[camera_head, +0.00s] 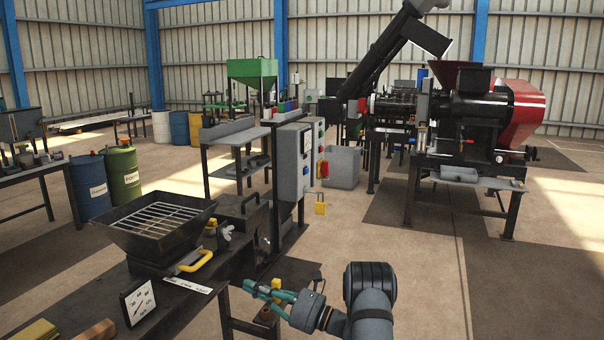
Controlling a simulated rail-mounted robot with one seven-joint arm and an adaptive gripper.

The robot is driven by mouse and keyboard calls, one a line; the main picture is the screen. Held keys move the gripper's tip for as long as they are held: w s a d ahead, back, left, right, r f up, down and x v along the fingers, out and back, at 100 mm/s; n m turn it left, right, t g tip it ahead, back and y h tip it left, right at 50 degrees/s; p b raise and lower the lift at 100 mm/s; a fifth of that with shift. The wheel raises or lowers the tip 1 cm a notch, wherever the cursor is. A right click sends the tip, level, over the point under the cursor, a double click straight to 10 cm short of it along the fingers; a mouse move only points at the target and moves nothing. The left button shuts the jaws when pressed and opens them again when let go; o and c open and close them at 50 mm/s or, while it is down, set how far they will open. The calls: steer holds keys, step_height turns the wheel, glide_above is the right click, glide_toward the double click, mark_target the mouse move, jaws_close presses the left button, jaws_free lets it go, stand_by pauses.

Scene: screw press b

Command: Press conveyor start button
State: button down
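A grey electrical control box (296,160) stands on a post near the middle of the view. Its right side carries small coloured controls: a green one (321,148) and red and yellow ones (323,169). Labels are too small to read, so I cannot tell which is the conveyor start button. My gripper (262,288), with teal fingers, is low in the centre of the view, beside the front bench. It is well below the control box in the picture and apart from it. I see nothing held, and the finger gap is unclear.
A front bench (185,318) holds a black hopper with a grate (160,222), a yellow handle (196,262) and a dial gauge (138,302). A yellow padlock (320,208) shows below the box. A black and red screw press (470,120) stands right.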

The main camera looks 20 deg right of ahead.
steer(key=w+r+m+t+h+p, duration=0.1)
steer(key=r+m+t+h+p, duration=0.1)
steer(key=r+m+h+p, duration=0.4)
steer(key=w+r+m+t+h+p, duration=0.2)
steer(key=r+m+h+p, duration=0.4)
steer(key=r+p, duration=1.1)
steer(key=r+m, duration=0.1)
steer(key=m, duration=0.1)
steer(key=shift+w+m+t, duration=0.2)
steer(key=shift+m+t, duration=0.2)
